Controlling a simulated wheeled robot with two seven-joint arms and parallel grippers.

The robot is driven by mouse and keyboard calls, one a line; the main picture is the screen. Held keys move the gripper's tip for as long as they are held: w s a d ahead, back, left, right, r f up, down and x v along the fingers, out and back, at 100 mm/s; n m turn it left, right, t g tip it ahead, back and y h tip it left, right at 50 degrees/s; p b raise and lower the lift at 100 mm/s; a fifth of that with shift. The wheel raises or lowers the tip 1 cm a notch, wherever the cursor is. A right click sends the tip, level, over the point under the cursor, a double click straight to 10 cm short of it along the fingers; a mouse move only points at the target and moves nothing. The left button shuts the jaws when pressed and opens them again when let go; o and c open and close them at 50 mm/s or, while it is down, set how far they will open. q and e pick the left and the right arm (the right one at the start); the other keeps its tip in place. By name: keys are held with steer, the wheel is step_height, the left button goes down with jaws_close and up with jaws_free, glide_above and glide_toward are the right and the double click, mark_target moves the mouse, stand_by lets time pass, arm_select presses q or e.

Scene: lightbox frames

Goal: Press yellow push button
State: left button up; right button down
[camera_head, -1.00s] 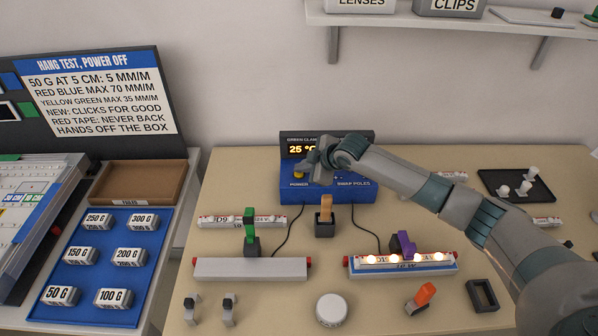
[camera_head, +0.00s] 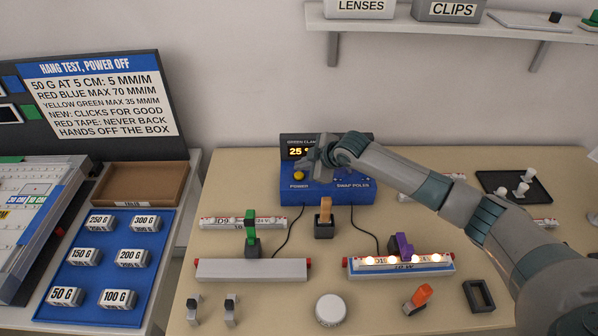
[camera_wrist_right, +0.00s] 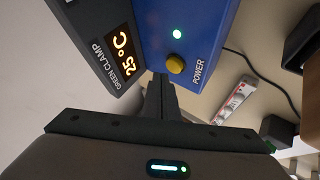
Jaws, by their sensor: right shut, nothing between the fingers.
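The yellow push button (camera_head: 299,175) sits on the blue box (camera_head: 327,193) above the word POWER. In the right wrist view the yellow button (camera_wrist_right: 175,64) is just beyond my right gripper's fingertips, beside a lit green lamp (camera_wrist_right: 177,34). My right gripper (camera_head: 308,163) is over the left part of the box, close to the button; it also shows in the right wrist view (camera_wrist_right: 161,82), with its fingers together and empty. I cannot tell whether the fingertips touch the button. My left gripper is not in view.
A dark display (camera_head: 296,152) reading 25 °C stands behind the box. Coloured clamps and a lit strip (camera_head: 401,265) stand in front of it. A blue tray (camera_head: 72,300) of weights lies at left. A shelf (camera_head: 470,27) hangs above.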

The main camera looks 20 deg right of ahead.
mark_target(302, 177)
steer(key=shift+r+p, duration=1.8)
steer(key=shift+r, duration=0.65)
